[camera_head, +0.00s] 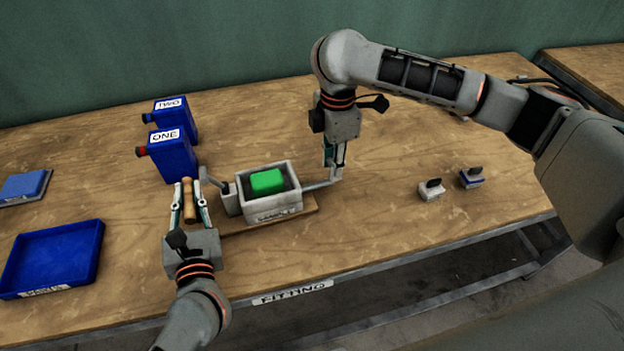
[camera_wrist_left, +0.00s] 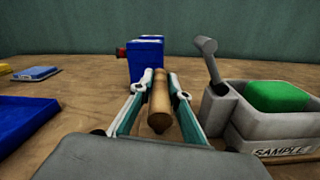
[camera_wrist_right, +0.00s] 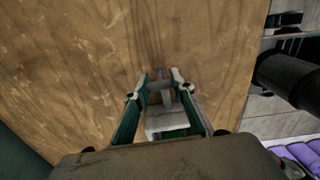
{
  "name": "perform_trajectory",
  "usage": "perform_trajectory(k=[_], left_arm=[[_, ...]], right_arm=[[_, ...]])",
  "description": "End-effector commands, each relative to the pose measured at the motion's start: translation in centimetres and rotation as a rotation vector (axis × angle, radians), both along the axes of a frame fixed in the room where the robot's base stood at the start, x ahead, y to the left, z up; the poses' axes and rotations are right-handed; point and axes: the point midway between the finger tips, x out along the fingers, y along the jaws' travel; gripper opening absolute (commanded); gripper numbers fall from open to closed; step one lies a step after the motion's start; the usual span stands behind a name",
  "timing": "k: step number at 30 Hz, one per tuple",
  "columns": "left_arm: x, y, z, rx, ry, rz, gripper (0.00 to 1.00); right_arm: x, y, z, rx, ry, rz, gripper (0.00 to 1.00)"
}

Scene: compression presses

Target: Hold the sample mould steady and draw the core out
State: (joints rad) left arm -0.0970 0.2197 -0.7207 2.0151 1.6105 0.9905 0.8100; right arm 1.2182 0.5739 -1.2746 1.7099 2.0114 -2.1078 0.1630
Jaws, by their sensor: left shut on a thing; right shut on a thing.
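The sample mould (camera_head: 272,209) is a grey open box labelled SAMPLE, holding a green block (camera_head: 266,182), on a thin wooden board (camera_head: 240,226). A grey bar (camera_head: 316,186) runs from its right side to my right gripper (camera_head: 335,172), which is shut on the bar's end. My left gripper (camera_head: 190,188) is shut on a turned wooden handle (camera_head: 189,203) left of the mould; the handle also shows between the fingers in the left wrist view (camera_wrist_left: 159,103). Whether it joins the mould or board is unclear. The right wrist view shows the right fingertips (camera_wrist_right: 160,80) around the bar. I cannot identify the core.
A grey lever (camera_head: 213,180) rises at the mould's left side. Blue containers ONE (camera_head: 173,158) and TWO (camera_head: 184,122) stand behind the left gripper. A blue tray (camera_head: 52,258) is at left. Two small dark-handled blocks (camera_head: 431,191) (camera_head: 471,178) sit right. The table's front edge is close.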

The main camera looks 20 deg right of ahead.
Motion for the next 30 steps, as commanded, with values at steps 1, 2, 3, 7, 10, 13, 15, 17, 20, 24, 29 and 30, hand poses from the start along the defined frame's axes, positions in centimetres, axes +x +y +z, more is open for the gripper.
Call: perform_trajectory(k=[1,2,3,7,10,13,15,17,20,24,29,30], left_arm=[[0.1,0.3,0.0,0.001,0.000,0.006,0.00],[0.1,0.3,0.0,0.001,0.000,0.005,0.00],[0.1,0.3,0.0,0.001,0.000,0.006,0.00],[0.1,0.3,0.0,0.001,0.000,0.006,0.00],[0.1,0.3,0.0,0.001,0.000,0.006,0.00],[0.1,0.3,0.0,0.001,0.000,0.006,0.00],[0.1,0.3,0.0,0.001,0.000,0.006,0.00],[0.1,0.3,0.0,0.001,0.000,0.006,0.00],[0.1,0.3,0.0,0.001,0.000,0.007,0.00],[0.1,0.3,0.0,0.001,0.000,0.007,0.00],[0.1,0.3,0.0,0.001,0.000,0.007,0.00],[0.1,0.3,0.0,0.001,0.000,0.007,0.00]], right_arm=[[0.2,-0.5,0.0,-0.007,-0.003,-0.003,0.00],[0.2,-0.5,0.0,-0.007,-0.003,-0.003,0.00],[0.2,-0.6,0.0,-0.006,-0.003,-0.002,0.00],[0.2,-1.0,0.0,-0.006,-0.003,-0.002,0.00],[0.2,-1.3,0.0,-0.006,-0.003,-0.003,0.00],[0.2,-1.5,0.0,-0.006,-0.003,-0.003,0.00],[0.2,-1.7,0.0,-0.005,-0.002,-0.003,0.00],[0.2,-1.9,0.0,-0.005,-0.002,-0.003,0.00],[0.2,-2.1,0.0,-0.005,-0.002,-0.003,0.00],[0.3,-2.5,0.0,-0.005,-0.002,-0.003,0.00],[0.3,-3.0,0.0,-0.005,-0.002,-0.003,0.00],[0.3,-3.1,0.0,-0.005,-0.002,-0.003,0.00]])
